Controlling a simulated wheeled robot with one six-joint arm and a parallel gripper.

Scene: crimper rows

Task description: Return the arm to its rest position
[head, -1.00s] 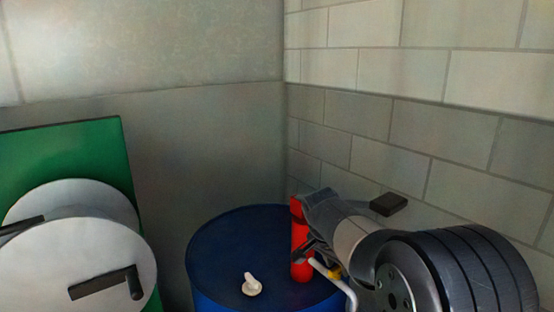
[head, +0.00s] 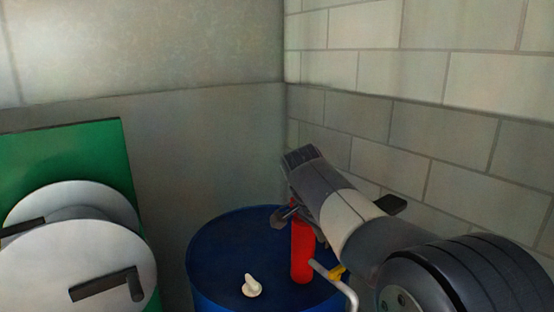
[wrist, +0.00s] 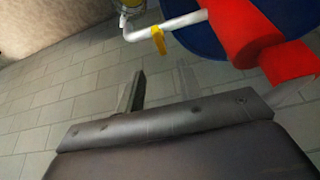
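My gripper (head: 283,216) is above the blue drum, beside the upper part of a red cylinder (head: 302,262) and partly in front of it. In the wrist view my gripper's two fingers (wrist: 158,88) stand apart with nothing between them, over the grey tiled floor. The red cylinder stands upright on the blue drum (head: 225,245); red parts also show at the upper right of the wrist view (wrist: 245,30). My forearm is raised and reaches in from the lower right of the head view.
A small cream-coloured piece (head: 251,287) sits on the drum top. A white bent pipe with a yellow band (head: 336,272) is close under my arm. A green panel with grey reels (head: 75,265) stands at left. A block wall (head: 460,130) runs close behind my arm.

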